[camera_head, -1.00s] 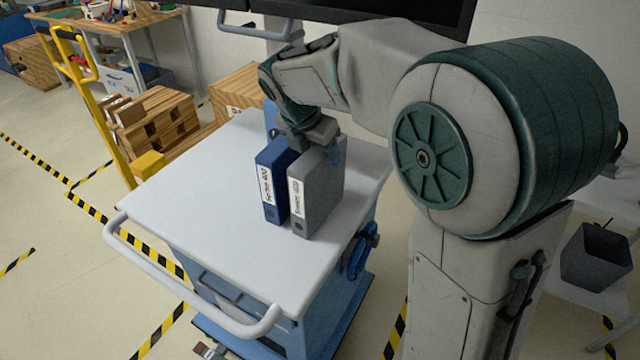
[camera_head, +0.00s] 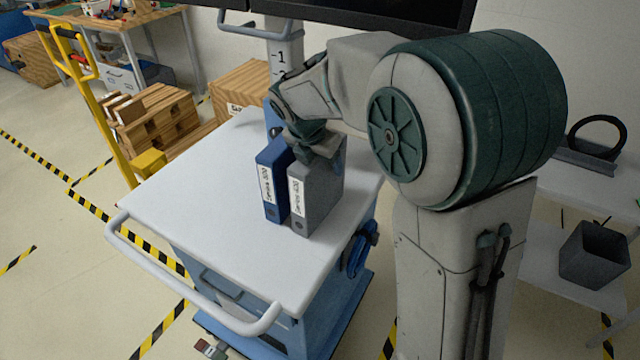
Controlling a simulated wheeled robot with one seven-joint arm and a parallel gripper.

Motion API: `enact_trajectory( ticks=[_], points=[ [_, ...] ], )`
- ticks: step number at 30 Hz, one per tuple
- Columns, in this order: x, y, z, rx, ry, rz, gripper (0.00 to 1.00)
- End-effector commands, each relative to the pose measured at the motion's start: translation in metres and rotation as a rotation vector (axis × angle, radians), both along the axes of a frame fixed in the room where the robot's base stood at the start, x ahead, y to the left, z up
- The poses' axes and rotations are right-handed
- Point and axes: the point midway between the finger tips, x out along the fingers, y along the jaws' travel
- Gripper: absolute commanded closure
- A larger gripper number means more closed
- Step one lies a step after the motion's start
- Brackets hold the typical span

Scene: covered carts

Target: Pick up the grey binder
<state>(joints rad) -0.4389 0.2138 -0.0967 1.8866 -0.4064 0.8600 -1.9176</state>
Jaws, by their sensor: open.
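The grey binder (camera_head: 318,196) stands upright on the white top of the cart (camera_head: 215,215), its labelled spine towards me. A blue binder (camera_head: 272,186) stands upright close on its left. My gripper (camera_head: 318,156) is at the top of the grey binder, pointing down over it. The wrist hides part of the binder's upper edge and the fingertips are hard to make out. The gripper is open; I cannot tell whether a finger touches the binder.
The cart's white push handle (camera_head: 190,280) is at the front left. The cart top left of the binders is clear. A yellow pallet truck (camera_head: 100,110) with wooden crates (camera_head: 160,120) stands behind left. A dark bin (camera_head: 594,256) is on a shelf at the right.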

Motion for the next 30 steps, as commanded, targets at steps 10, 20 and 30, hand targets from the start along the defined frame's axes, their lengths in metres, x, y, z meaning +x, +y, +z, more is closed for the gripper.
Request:
enact_trajectory(
  ticks=[10,20,30],
  points=[
    [-0.0001,0.0,-0.0011,0.0,0.0,0.0,0.36],
    [-0.0001,0.0001,-0.001,0.0,0.0,0.0,1.0],
    [0.0005,0.0005,0.0025,0.001,-0.003,0.001,1.0]
  ],
)
